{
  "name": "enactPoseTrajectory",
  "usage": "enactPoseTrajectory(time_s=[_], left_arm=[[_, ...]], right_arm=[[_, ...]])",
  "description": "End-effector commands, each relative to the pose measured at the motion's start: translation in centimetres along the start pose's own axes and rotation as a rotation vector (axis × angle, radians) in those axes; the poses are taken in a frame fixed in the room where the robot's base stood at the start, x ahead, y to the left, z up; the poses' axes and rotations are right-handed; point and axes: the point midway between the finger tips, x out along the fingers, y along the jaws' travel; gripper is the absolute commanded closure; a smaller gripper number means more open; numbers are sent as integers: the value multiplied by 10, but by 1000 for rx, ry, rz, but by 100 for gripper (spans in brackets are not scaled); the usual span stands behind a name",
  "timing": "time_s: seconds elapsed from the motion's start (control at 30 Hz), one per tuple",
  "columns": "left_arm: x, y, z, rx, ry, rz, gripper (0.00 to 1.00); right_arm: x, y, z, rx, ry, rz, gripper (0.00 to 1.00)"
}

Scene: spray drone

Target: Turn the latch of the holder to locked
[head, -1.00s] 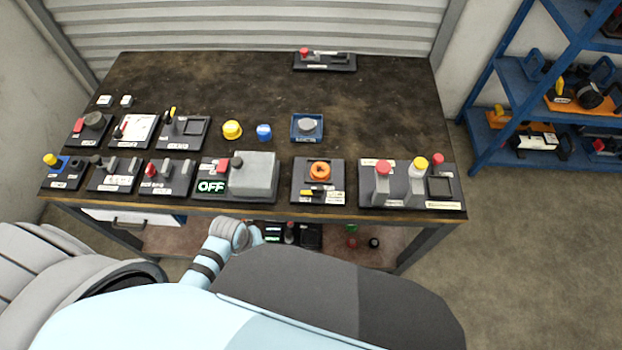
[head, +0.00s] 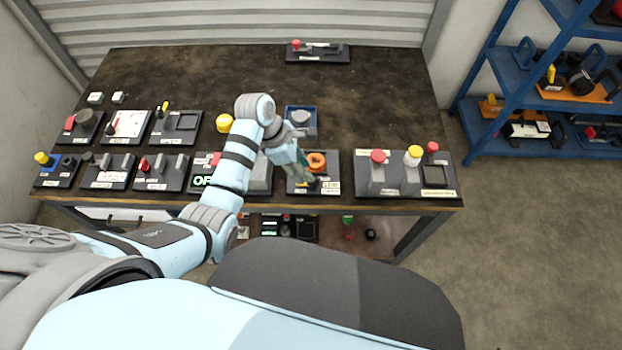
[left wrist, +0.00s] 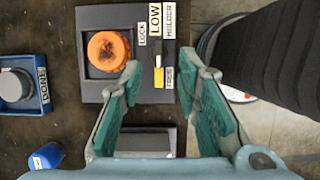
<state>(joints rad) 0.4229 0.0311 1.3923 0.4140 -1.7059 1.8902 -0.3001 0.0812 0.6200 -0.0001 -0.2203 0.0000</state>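The holder is a dark panel (left wrist: 110,12) with an orange round part (left wrist: 108,51) and a latch (left wrist: 158,75) with a yellow end. The labels beside the latch read LOCK and FREE; the yellow end lies next to FREE, away from LOCK. In the head view the holder's orange part (head: 316,162) shows just right of my left gripper (head: 306,170), which covers part of the panel. In the left wrist view my left gripper (left wrist: 161,70) is open and empty, its fingers either side of the latch in the picture. Contact cannot be told. My right gripper is not in view.
Several other panels line the left of the bench. The bench's back is mostly clear.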

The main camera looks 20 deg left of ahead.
Motion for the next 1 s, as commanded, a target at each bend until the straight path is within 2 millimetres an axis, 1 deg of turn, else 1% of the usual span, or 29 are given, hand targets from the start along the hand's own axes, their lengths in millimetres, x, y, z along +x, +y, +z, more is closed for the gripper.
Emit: enactPoseTrajectory(time_s=[0.03, 0.1, 0.2, 0.3, 0.57, 0.6, 0.77, 0.8, 1.0], left_arm=[[17, -1, -1, 0, -1, -3, 70], [33, -1, -2, 0, 0, -3, 70], [48, 0, -1, 1, 0, -1, 70], [56, 0, -1, 2, 0, 0, 70], [57, 0, -1, 2, 1, 2, 70], [57, 0, -1, 2, 1, 1, 73], [57, 0, -1, 2, 1, 1, 99], [57, 0, -1, 2, 1, 1, 100], [56, 0, -1, 4, 1, 0, 100]], right_arm=[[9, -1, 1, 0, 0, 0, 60], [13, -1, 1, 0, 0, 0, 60], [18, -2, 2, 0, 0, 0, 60], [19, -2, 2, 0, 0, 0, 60], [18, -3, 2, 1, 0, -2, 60], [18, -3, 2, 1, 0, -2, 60], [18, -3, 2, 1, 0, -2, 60], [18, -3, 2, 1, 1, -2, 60], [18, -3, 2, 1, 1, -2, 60]])
